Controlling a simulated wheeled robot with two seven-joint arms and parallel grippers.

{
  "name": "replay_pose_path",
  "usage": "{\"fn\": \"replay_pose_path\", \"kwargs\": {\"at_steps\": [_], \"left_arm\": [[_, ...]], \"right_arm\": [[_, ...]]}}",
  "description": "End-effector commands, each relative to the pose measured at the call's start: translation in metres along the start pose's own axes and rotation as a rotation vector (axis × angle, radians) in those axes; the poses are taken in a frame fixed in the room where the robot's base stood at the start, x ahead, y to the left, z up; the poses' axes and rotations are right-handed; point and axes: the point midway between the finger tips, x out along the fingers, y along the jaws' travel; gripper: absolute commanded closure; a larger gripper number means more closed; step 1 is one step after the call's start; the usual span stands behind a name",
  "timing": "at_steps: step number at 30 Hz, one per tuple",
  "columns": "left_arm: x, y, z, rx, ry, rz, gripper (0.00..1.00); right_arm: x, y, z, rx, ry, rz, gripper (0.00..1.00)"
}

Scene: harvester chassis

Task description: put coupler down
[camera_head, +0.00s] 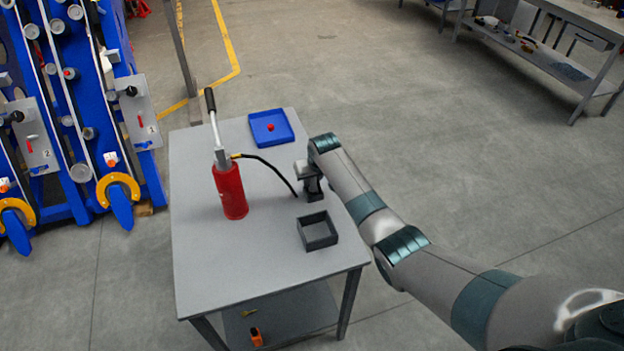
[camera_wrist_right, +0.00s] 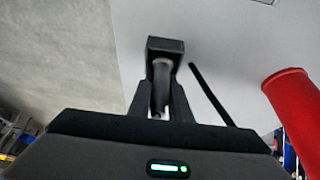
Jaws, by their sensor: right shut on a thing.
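My right gripper (camera_head: 314,192) is over the right side of the grey table (camera_head: 205,270), pointing down. In the right wrist view its dark fingers (camera_wrist_right: 161,100) are shut on a dark grey cylindrical piece, which I take as the coupler (camera_wrist_right: 161,72). My left gripper is not in view.
A red hand pump (camera_head: 231,192) stands left of the gripper. Its black hose (camera_head: 275,170) ends close beside the gripper. An open dark square box (camera_head: 318,243) sits just in front. A blue tray (camera_head: 264,118) with a red piece lies behind. The table's front left is clear.

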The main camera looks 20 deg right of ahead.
Motion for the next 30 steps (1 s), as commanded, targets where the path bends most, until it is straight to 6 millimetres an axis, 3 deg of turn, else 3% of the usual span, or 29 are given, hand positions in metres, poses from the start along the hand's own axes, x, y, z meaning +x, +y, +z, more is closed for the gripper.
{"fn": "replay_pose_path", "kwargs": {"at_steps": [29,30], "left_arm": [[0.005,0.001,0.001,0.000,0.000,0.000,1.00],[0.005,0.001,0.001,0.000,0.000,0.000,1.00]], "right_arm": [[0.021,-0.001,0.016,-0.002,-0.015,0.000,1.00],[0.021,-0.001,0.016,-0.002,-0.016,0.000,0.73]]}}
